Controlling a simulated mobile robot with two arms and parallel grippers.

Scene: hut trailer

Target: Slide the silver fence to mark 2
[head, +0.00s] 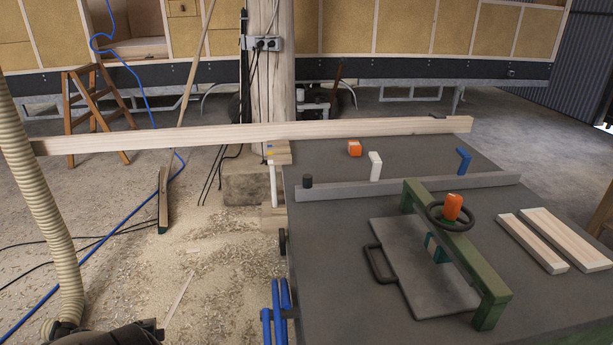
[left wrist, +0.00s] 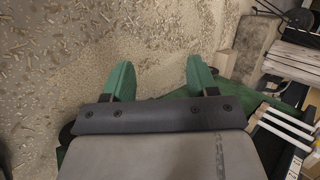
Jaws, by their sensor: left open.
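The silver fence (head: 440,184) is a long grey bar lying across the dark machine table (head: 350,245), with a small black knob (head: 307,181) at its left end. I cannot make out any numbered mark in these views. My left gripper (left wrist: 156,78) shows in the left wrist view with its two green fingers spread apart and nothing between them. It hangs over the shavings-covered floor, and the fence is not visible in that view. My right gripper is not in view.
A long wooden beam (head: 250,134) crosses behind the fence. An orange block (head: 354,148), a white block (head: 375,166) and a blue piece (head: 464,160) stand near the fence. A green clamp frame (head: 465,255) spans a grey plate (head: 400,255). Two boards (head: 565,237) lie at right.

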